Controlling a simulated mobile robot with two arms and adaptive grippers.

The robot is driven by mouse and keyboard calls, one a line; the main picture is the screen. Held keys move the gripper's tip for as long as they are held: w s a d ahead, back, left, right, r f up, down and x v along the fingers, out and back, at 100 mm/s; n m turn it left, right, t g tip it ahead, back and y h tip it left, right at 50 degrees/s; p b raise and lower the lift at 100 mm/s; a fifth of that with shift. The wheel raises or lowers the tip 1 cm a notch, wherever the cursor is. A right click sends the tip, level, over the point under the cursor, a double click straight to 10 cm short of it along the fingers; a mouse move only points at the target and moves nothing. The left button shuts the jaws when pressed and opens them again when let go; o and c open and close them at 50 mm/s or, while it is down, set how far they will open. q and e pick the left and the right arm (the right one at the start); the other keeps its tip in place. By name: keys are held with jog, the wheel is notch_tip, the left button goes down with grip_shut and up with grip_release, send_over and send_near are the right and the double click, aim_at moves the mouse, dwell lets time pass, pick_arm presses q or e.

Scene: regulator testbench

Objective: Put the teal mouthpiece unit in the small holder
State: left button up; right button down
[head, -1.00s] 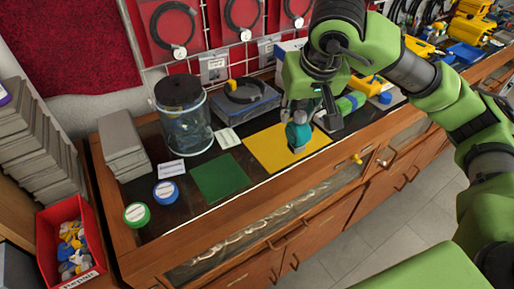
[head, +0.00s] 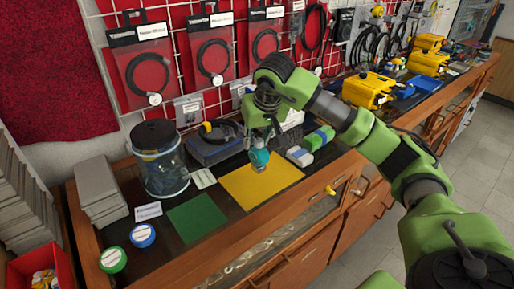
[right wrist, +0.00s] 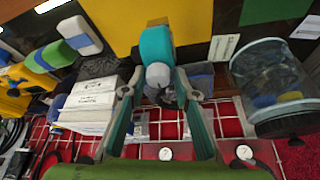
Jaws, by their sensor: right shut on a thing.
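The teal mouthpiece unit (head: 259,157) is in my right gripper (head: 262,141), over the back half of the yellow mat (head: 262,188). It has a teal body with a greyish lower end. Whether that end touches the mat I cannot tell. In the right wrist view the unit (right wrist: 156,47) shows a grey rounded part between the fingers of my right gripper (right wrist: 160,95), which is shut on it. I cannot make out for certain which thing is the small holder. My left gripper is not in view.
A clear cylinder with a dark lid (head: 161,168) stands left of the mats. The green mat (head: 197,217) is bare. Green and blue lidded jars (head: 142,235) stand at the front left. A green-and-blue block (head: 317,139) and a white-and-blue block (head: 299,156) lie right of the unit.

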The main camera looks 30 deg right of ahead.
jog(key=shift+w+d+f, duration=0.35)
jog(key=shift+w+f, duration=0.1)
jog(key=shift+f, duration=0.25)
jog(key=shift+w+d+f, duration=0.15)
jog(key=shift+w+f, duration=0.05)
jog(key=shift+f, duration=0.05)
notch_tip(320, 180, down, 3)
jog(key=shift+w+d+p, duration=0.1)
jog(key=shift+d+p, duration=0.05)
jog(key=shift+p, duration=0.65)
jog(key=shift+f, duration=0.2)
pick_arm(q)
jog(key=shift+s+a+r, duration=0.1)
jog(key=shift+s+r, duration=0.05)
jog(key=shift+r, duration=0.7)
pick_arm(e)
jog(key=shift+f, duration=0.2)
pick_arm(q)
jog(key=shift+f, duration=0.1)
pick_arm(e)
jog(key=c, duration=1.6)
grip_release()
